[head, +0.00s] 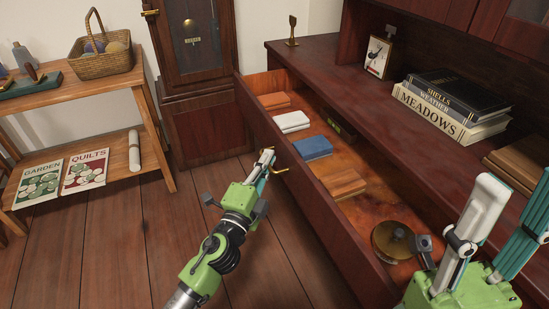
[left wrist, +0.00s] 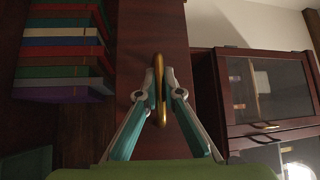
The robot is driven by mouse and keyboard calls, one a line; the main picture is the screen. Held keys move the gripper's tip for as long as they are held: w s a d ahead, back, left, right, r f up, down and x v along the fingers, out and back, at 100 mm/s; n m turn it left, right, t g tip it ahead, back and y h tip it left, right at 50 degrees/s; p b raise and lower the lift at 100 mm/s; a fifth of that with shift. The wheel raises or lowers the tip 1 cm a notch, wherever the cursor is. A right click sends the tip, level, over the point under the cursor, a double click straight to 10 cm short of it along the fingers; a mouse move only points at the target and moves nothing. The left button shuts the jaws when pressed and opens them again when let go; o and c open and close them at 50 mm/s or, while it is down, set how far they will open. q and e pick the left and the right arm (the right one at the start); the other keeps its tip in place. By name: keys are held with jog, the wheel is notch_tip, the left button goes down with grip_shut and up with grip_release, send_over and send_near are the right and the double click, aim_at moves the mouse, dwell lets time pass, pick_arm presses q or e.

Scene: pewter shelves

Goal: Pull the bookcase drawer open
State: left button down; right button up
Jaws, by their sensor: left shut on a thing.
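The bookcase drawer (head: 300,185) is a long dark wood drawer, pulled well out, with its inside showing. Its brass handle (head: 282,170) is on the front face; in the left wrist view the handle (left wrist: 160,78) stands between the fingertips. My left gripper (head: 266,160) is shut on this handle; it also shows in the left wrist view (left wrist: 158,95). My right gripper (head: 518,180) is open and empty at the lower right, in front of the bookcase; its fingers are apart.
Inside the drawer lie a white block (head: 292,121), a blue block (head: 313,147), brown ones and a round brass object (head: 392,238). Books (head: 450,108) lie on the bookcase top. A wooden shelf (head: 110,165) stands left, beside a clock (head: 195,80). The floor (head: 110,250) before the drawer is clear.

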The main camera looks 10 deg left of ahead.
pick_arm(q)
jog(key=shift+f, duration=0.1)
jog(key=c, duration=2.2)
grip_release()
jog(key=shift+o, duration=0.2)
jog(key=shift+s, duration=0.1)
jog(key=s+a+f, duration=0.1)
jog(key=s, duration=1)
jog(key=shift+s+a+f, duration=0.3)
jog(key=shift+s+a, duration=0.05)
